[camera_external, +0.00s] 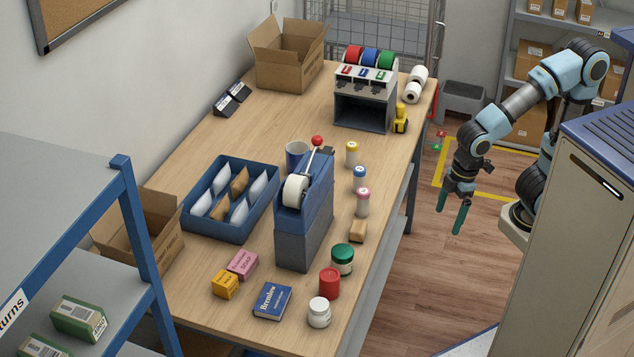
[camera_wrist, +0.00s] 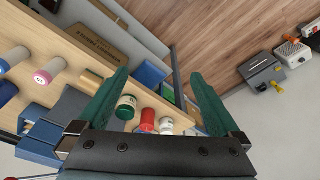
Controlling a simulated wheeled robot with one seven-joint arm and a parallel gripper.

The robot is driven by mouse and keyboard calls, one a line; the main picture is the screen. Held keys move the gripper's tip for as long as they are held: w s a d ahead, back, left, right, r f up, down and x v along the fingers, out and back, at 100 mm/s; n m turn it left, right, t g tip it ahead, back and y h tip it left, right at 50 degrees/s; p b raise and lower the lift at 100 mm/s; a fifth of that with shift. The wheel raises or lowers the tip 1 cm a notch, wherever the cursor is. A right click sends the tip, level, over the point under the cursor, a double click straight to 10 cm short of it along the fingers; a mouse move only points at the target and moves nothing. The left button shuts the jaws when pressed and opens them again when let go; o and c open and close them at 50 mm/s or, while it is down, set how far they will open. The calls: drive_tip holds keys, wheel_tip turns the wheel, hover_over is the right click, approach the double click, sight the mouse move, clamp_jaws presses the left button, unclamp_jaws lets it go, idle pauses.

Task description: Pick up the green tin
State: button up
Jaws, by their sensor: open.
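The green tin (camera_external: 342,258), green on top with a pale band around its side, stands upright near the right edge of the wooden counter. In the wrist view the green tin (camera_wrist: 126,108) shows beside the left finger, which partly overlaps it. My gripper (camera_external: 451,212) is open and empty, pointing down beyond the counter's right edge, over the floor and well apart from the tin. Its two green fingers (camera_wrist: 158,80) spread wide in the wrist view.
A red tin (camera_external: 329,283) and a white jar (camera_external: 319,313) stand close in front of the green tin. A wooden block (camera_external: 358,231) and capped bottles (camera_external: 362,202) stand behind it. The tall tape dispenser (camera_external: 304,225) rises to its left. A cabinet (camera_external: 575,235) stands right.

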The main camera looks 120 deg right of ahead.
drive_tip(key=w+f+m+t+y+b, duration=0.2)
drive_tip(key=w+f+m+t+b, duration=0.3)
drive_tip(key=w+f+m+b, duration=0.85)
drive_tip(key=w+d+r+m+t+h+b, duration=0.1)
drive_tip(key=w+d+r+m+t+b, duration=0.15)
drive_tip(key=d+r+m+t, duration=0.65)
drive_tip(key=w+d+r+m+t+h+b, duration=0.1)
drive_tip(key=w+d+r+m+t, duration=0.25)
drive_tip(key=m, duration=0.85)
drive_tip(key=g, duration=0.1)
approach(332, 262)
drive_tip(key=shift+w+r, duration=0.25)
drive_tip(key=shift+w, duration=0.25)
drive_tip(key=shift+w+r, duration=0.25)
drive_tip(key=shift+w, duration=0.25)
drive_tip(key=shift+w+f, duration=0.1)
drive_tip(key=shift+f, duration=0.15)
drive_tip(key=shift+w, duration=2.4)
